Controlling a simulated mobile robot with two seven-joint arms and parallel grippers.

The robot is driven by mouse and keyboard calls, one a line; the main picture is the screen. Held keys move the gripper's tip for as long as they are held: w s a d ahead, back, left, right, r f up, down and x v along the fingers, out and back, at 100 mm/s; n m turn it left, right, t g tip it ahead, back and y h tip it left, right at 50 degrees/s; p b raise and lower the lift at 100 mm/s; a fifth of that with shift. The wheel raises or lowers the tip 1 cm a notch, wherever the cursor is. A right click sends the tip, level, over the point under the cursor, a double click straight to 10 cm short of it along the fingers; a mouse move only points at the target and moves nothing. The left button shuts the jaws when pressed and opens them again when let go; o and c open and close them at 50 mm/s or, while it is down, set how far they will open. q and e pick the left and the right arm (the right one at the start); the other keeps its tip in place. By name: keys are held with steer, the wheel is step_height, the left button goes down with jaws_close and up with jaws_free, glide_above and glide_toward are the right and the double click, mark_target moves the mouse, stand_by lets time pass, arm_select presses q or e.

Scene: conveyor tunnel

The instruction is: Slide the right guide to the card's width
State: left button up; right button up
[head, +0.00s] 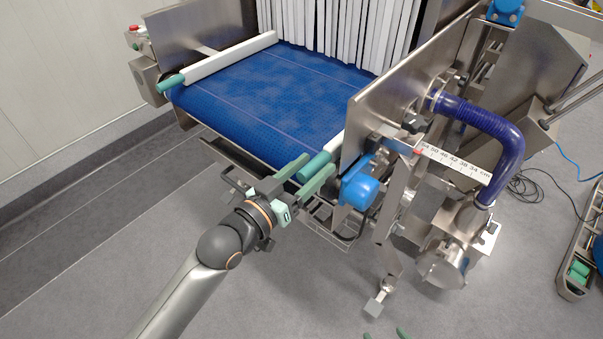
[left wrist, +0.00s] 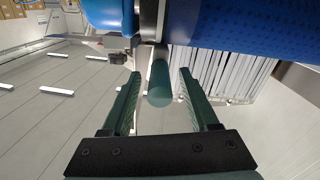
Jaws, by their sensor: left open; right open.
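The right guide (head: 337,139) is a white rail at the right side of the blue belt, with a green cylindrical handle (head: 314,167) at its near end. My left gripper (head: 319,163) is open around the handle. In the left wrist view the handle (left wrist: 160,84) stands between the two green fingers (left wrist: 157,73), with gaps on both sides. A white scale (head: 455,163) marked in cm, with a red pointer (head: 418,151), sticks out at right. My right gripper (head: 385,333) is open and empty at the bottom edge, only its fingertips showing. I cannot make out a card.
The left guide (head: 230,56) with its green handle lies along the belt's (head: 270,95) left side. White strip curtains (head: 340,30) hang at the tunnel mouth. The floor at left is clear.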

arm_select(q)
steer(key=b+v, duration=0.1)
steer(key=v, duration=1.1)
steer(key=shift+s+a+b, duration=0.15)
steer(key=shift+s+b, duration=0.05)
steer(key=shift+b, duration=0.1)
